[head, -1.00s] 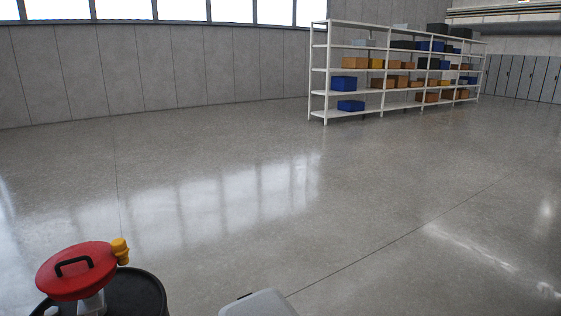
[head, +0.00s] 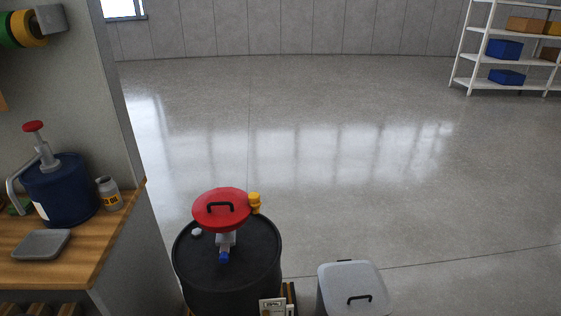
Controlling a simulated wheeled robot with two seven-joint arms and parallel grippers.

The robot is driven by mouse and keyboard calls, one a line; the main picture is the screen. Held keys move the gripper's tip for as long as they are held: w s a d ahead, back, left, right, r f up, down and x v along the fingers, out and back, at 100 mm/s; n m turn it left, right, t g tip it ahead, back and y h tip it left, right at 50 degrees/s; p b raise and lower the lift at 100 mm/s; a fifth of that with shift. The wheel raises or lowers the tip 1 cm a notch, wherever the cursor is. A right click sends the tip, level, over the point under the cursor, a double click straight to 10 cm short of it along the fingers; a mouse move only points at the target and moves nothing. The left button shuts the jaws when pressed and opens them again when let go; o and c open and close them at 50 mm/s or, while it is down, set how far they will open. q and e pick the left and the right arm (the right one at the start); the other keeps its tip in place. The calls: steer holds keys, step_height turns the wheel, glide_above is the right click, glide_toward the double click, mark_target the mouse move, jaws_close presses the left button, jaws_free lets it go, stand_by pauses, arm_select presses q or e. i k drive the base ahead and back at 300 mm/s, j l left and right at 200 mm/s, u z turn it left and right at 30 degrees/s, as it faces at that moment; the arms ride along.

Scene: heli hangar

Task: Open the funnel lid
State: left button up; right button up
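The funnel lid (head: 208,217) is a red round disc with a black handle (head: 221,206) on top. It looks closed over the funnel, whose body is mostly hidden beneath it. A yellow fitting (head: 254,203) sits at the lid's right edge. A grey neck (head: 226,239) with a blue part below it joins the funnel to a black drum (head: 261,262). Neither of my grippers shows in the head view.
A grey bin (head: 350,279) with a black-handled lid stands right of the drum. On the left, a wooden bench (head: 77,266) holds a blue pump container (head: 68,195), a small can (head: 109,193) and a grey tray (head: 42,244). Open floor lies behind; shelving (head: 480,55) stands far right.

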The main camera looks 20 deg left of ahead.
mark_target(223, 207)
steer(key=u, duration=1.2)
